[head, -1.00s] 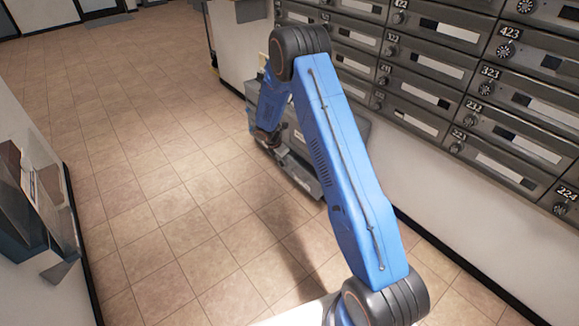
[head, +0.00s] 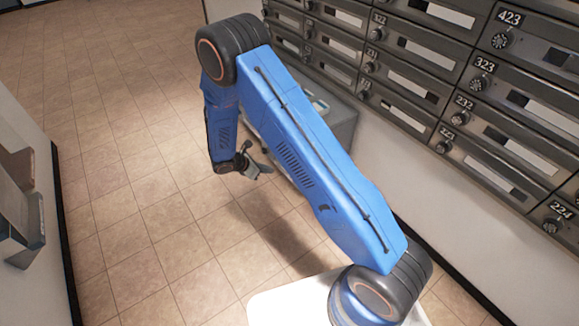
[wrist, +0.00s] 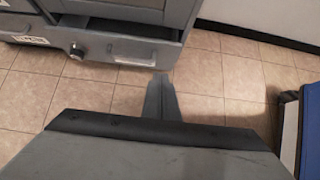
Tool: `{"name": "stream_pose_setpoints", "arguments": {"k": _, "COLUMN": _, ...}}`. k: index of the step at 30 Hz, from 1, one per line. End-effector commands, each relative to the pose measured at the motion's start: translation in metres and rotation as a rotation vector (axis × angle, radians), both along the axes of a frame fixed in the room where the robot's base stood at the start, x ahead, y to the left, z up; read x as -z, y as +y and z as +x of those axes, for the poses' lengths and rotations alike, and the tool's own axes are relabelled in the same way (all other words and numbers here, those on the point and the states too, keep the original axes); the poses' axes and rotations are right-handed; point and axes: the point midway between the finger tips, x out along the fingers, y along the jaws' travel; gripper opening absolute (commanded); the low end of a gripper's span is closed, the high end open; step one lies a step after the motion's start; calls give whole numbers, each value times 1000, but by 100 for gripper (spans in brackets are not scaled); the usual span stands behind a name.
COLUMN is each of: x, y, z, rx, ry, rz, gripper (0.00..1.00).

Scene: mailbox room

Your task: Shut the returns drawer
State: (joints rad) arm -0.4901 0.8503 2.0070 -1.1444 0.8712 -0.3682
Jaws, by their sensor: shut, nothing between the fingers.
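A grey metal cabinet (head: 338,128) stands low against the wall in the head view, partly hidden behind my arm. In the wrist view, a grey drawer front (wrist: 135,50) with a round lock and a handle plate crosses the top. It seems to stand out from the cabinet body, with a dark gap along its upper edge; how far it is open I cannot tell. My gripper (head: 262,168) hangs low over the floor in front of the cabinet. In the wrist view its fingers (wrist: 160,84) are together and empty, pointing at the drawer front and apparently just short of it.
A wall of numbered mailboxes (head: 420,75) runs along the right, above the cabinet. Tiled floor (head: 120,180) is open to the left of my gripper. A grey wall-side unit (head: 20,215) stands at the far left.

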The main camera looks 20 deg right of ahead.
Motion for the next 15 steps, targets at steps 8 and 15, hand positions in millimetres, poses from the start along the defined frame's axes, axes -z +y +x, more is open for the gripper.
{"name": "stream_pose_setpoints", "arguments": {"k": 8, "x": 25, "y": -24, "z": 7, "rx": 1, "ry": 2, "rz": -2, "gripper": 0}}
{"name": "stream_pose_setpoints", "arguments": {"k": 15, "x": 55, "y": -53, "z": 16, "rx": 2, "ry": 3, "rz": -1, "gripper": 0}}
